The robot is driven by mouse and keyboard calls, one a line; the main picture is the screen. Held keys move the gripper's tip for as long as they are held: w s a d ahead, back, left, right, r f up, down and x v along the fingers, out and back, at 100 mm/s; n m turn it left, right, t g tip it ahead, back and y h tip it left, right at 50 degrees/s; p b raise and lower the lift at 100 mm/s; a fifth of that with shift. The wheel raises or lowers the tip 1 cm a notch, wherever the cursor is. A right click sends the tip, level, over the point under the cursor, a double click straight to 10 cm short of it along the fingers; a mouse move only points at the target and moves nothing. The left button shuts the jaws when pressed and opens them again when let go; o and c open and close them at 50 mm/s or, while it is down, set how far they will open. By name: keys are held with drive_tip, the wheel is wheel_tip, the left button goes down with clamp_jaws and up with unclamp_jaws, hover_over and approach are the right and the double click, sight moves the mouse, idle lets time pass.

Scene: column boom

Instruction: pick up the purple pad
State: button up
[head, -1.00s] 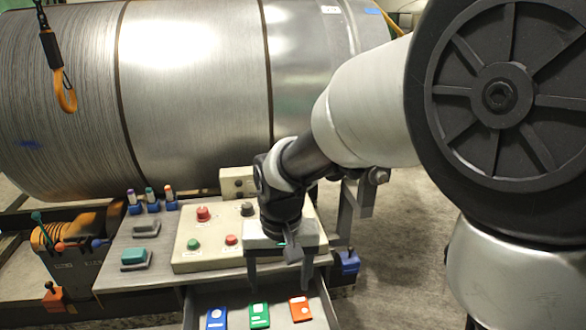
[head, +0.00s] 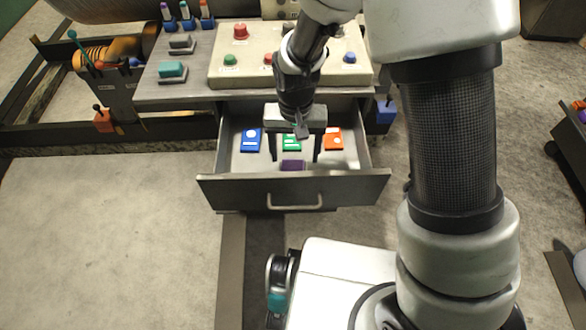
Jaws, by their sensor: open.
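The purple pad (head: 292,165) lies in the open drawer (head: 345,185), near its front wall, in the head view. My gripper (head: 296,158) is open, with its two fingers pointing down over the drawer. The fingers appear either side of the pad and the green card in the picture; their height above the drawer floor is hard to tell. The jaws hold nothing visible. The lower part of the pad may be hidden by the drawer's front wall.
Behind the pad lie a blue card (head: 251,140), a green card (head: 291,143) and an orange card (head: 333,139). The button panel (head: 250,65) stands on the table (head: 150,95) behind the drawer. The drawer's front handle (head: 295,203) faces me.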

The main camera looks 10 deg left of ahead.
sight(293, 164)
drive_tip(key=f, duration=0.1)
drive_tip(key=f+b, duration=0.1)
drive_tip(key=f, duration=0.3)
drive_tip(key=shift+w+a+f, duration=0.15)
drive_tip(key=shift+w+a, duration=0.1)
drive_tip(key=shift+a, duration=0.05)
drive_tip(key=c, duration=1.1)
drive_tip(key=shift+r+p, duration=0.9)
drive_tip(key=shift+r, duration=4.15)
drive_tip(key=shift+c, duration=0.2)
